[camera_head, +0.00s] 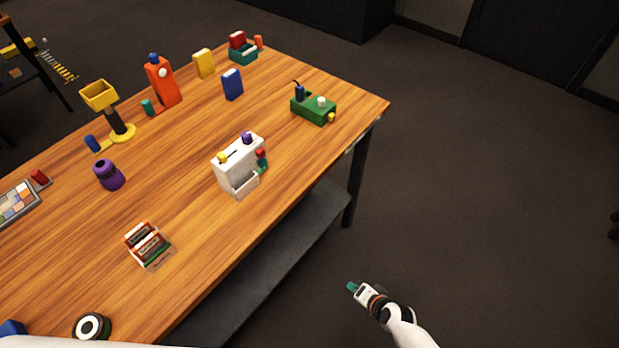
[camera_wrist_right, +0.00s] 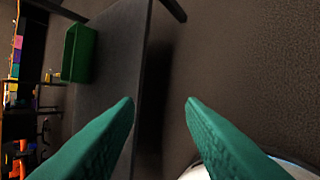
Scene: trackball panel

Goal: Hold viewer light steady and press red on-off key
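A grey panel with coloured tiles (camera_head: 18,203) lies at the left edge of the table, cut off by the frame. I cannot tell for sure that this is the viewer light. My right gripper (camera_head: 352,287) is out past the table's front edge, over the floor, far from the panel. In the right wrist view its teal fingers (camera_wrist_right: 160,103) are apart with nothing between them. Part of my left arm shows along the bottom left; its gripper is out of view.
The wooden table (camera_head: 300,155) also holds a white box (camera_head: 237,175), a slide rack (camera_head: 148,246), a purple jar (camera_head: 108,175), a green box (camera_head: 313,107), an orange bottle-like thing (camera_head: 161,85) and a yellow-topped stand (camera_head: 98,95). A grey shelf (camera_head: 270,255) is below. Floor at right is clear.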

